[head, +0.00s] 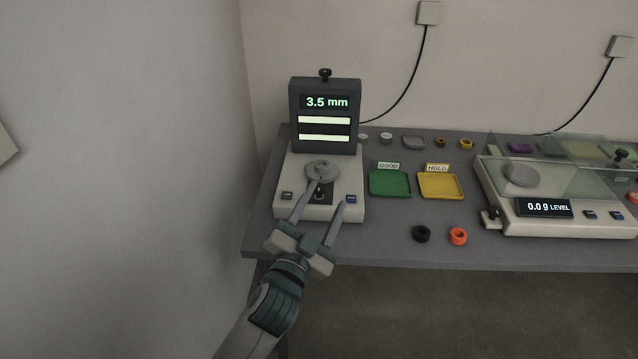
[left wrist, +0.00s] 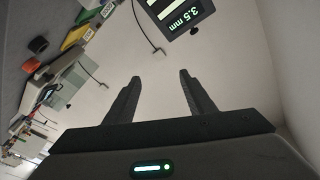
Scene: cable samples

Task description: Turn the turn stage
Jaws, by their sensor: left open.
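The turn stage (head: 322,169) is a round grey disc on top of a light measuring device (head: 347,207) at the table's left. The device's dark upright display (head: 325,120) reads 3.5 mm above two bright bars; the display also shows in the left wrist view (left wrist: 178,14). My left gripper (head: 327,193) is open and empty, in front of the stage. In the head view its left fingertip overlaps the stage's front edge; I cannot tell whether they touch. The stage is out of sight in the left wrist view. My right gripper is not in view.
A green GOOD tray (head: 390,184) and a yellow HOLD tray (head: 441,186) stand right of the device. A black ring (head: 421,233) and an orange ring (head: 458,236) lie in front of them. A scale (head: 545,215) with clear covers stands further right.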

